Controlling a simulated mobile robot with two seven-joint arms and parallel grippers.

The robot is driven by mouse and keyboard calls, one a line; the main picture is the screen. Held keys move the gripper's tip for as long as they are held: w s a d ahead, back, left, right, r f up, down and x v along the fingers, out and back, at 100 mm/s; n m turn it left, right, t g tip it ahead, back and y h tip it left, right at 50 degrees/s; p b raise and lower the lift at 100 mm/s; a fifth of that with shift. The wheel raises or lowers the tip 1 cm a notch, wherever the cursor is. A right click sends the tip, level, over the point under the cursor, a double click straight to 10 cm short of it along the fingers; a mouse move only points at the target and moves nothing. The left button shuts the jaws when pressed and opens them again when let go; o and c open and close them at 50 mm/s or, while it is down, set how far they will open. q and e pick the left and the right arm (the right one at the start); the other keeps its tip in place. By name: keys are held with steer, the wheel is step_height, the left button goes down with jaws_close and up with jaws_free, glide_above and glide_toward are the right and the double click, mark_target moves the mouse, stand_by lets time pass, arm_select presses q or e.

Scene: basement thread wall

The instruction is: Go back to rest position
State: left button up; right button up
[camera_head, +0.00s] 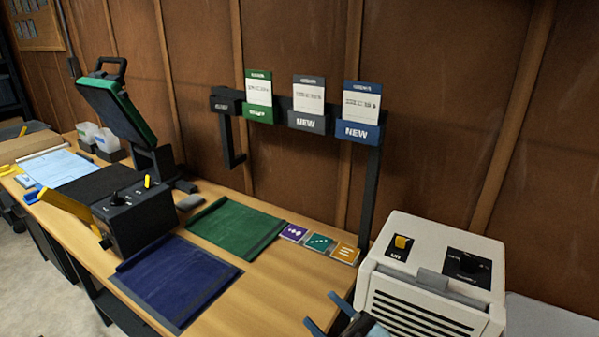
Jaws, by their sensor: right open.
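My right gripper (323,311) shows at the bottom edge, right of centre. Its two blue-tipped fingers are apart, and nothing shows between them. It is in front of the wooden bench (268,282), just left of the cream-coloured machine. Most of my right arm is outside the frame. My left gripper is not in view.
A blue mat (178,281), a green mat (235,229) and coloured cards (319,242) lie on the bench. A dark control box (135,220) stands left. A black rack (373,185) holds labelled cards. A cream machine (432,268) stands right. Floor (45,285) shows at left.

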steer(key=d+f+m+t+h, duration=0.3)
steer(key=d+f+m+h, duration=0.4)
steer(key=f+m+h, duration=0.35)
steer(key=s+d+f+m+g+h, duration=0.2)
steer(key=s+d+f+g, duration=0.2)
steer(key=s+f, duration=0.4)
steer(key=s+d+f+m+g+h, duration=0.25)
steer(key=s+d+f, duration=0.2)
steer(key=f, duration=0.55)
arm_select(q)
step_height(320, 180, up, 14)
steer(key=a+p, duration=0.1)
steer(key=p, duration=1.5)
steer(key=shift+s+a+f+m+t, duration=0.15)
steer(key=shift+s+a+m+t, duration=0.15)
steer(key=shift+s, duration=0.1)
arm_select(e)
step_height(320, 180, up, 14)
steer(key=n, duration=0.1)
steer(key=shift+s+r, duration=0.15)
steer(key=shift+s, duration=0.25)
steer(key=shift+a, duration=0.1)
